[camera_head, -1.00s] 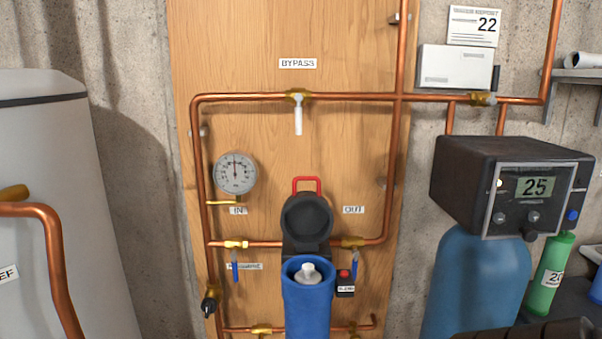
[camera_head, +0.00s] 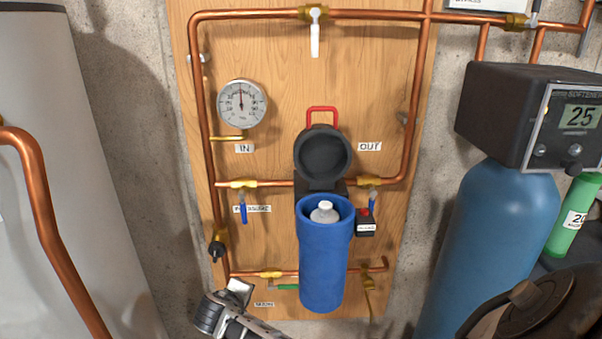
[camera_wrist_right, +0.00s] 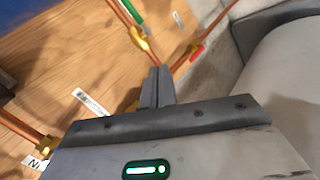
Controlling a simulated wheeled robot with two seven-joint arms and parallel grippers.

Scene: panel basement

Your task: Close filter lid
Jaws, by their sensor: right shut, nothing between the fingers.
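The black round filter lid (camera_head: 322,158) stands open, tilted back against the wooden board, with a red handle (camera_head: 322,112) at its top. It is hinged behind the blue filter housing (camera_head: 322,265). The housing is open at the top, and a white cartridge top (camera_head: 325,212) shows inside. My right gripper (camera_head: 240,288) is low in the head view, left of the housing and well below the lid. In the right wrist view its fingers (camera_wrist_right: 157,86) are together with nothing between them. The lid is not visible in that view. My left gripper is not in view.
Copper pipes frame the board, with a gauge (camera_head: 241,103), blue valve handles (camera_head: 243,212) and a small black box with a red button (camera_head: 366,222) beside the housing. A white tank (camera_head: 60,180) stands left, a blue softener tank (camera_head: 490,250) right. Space before the lid looks clear.

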